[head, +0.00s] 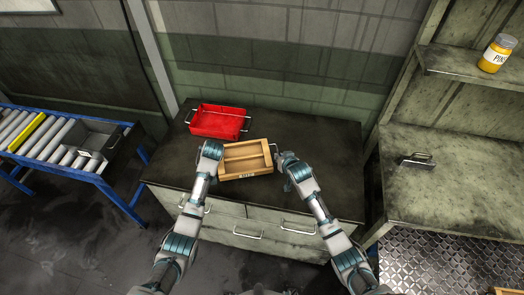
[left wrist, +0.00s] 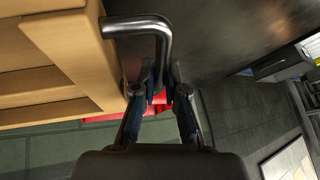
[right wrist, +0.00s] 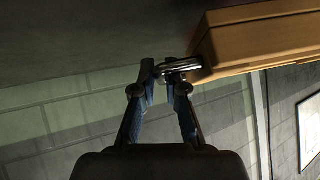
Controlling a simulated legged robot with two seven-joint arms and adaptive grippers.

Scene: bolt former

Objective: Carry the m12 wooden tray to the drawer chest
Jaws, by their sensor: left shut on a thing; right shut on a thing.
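The wooden tray (head: 247,161) is a light wood box with inner dividers and a small label on its front. In the head view it is between my two grippers, over the top of the drawer chest (head: 300,137). I cannot tell whether it touches the top. My left gripper (head: 212,150) is shut on the metal handle at the tray's left end; the handle also shows in the left wrist view (left wrist: 140,25). My right gripper (head: 282,160) is shut on the handle at the right end, seen in the right wrist view (right wrist: 180,66).
A red tray (head: 218,122) with metal handles stands on the chest behind the wooden tray. The chest top is clear to the right. A roller conveyor (head: 45,140) with a grey metal tray (head: 95,138) is at left. A shelf with a yellow jar (head: 496,54) is at right.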

